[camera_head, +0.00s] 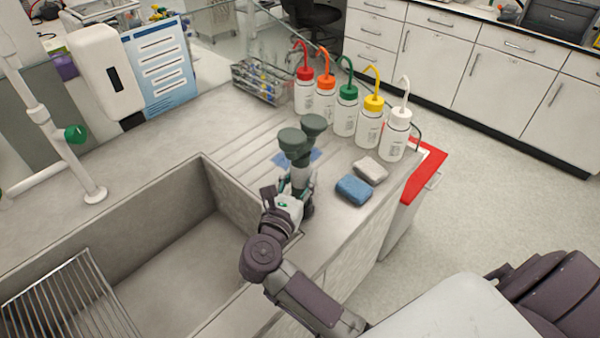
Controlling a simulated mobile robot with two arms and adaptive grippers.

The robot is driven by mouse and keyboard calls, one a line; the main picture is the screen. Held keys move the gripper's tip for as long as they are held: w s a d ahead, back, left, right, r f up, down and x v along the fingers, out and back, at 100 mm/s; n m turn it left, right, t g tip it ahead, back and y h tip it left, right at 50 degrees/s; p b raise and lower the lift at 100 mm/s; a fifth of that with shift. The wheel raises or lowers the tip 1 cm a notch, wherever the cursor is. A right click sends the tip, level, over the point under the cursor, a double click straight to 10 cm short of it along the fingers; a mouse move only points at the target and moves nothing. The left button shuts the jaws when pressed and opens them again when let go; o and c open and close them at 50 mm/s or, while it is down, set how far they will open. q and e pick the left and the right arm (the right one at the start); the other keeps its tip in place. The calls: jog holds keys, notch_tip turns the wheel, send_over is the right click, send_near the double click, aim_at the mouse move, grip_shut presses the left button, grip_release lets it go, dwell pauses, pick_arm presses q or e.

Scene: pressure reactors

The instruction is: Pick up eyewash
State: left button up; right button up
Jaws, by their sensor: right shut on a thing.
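The eyewash (294,142) has two dark green round heads on a short stem and sits over the drainboard to the right of the sink. My right gripper (300,182) is at the lower part of the eyewash, below the heads, and is shut on it. The fingers and the eyewash's lower end overlap, so the exact contact is hidden. I cannot tell whether the eyewash is clear of the counter. My left gripper is not in view.
Several wash bottles (346,115) with coloured caps stand in a row behind the eyewash. A blue sponge (354,190) and a grey sponge (370,170) lie to its right. The sink (230,205) is open at left. A wire basket (262,82) stands at the back.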

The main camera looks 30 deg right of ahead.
aim_at(299, 170)
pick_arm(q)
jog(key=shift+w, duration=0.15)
pick_arm(e)
jog(key=shift+r, duration=0.1)
jog(key=shift+r, duration=0.25)
jog(key=r, duration=0.1)
jog(key=r+b, duration=0.1)
jog(key=r, duration=0.1)
jog(key=shift+s+d+r, duration=0.1)
jog(key=shift+d+r, duration=0.1)
jog(key=shift+r, duration=0.05)
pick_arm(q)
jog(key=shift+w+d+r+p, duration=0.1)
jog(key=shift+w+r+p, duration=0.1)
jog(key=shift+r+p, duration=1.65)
pick_arm(e)
jog(key=s+d+r, duration=0.5)
jog(key=d+r, duration=0.5)
jog(key=r, duration=0.1)
jog(key=shift+r, duration=0.4)
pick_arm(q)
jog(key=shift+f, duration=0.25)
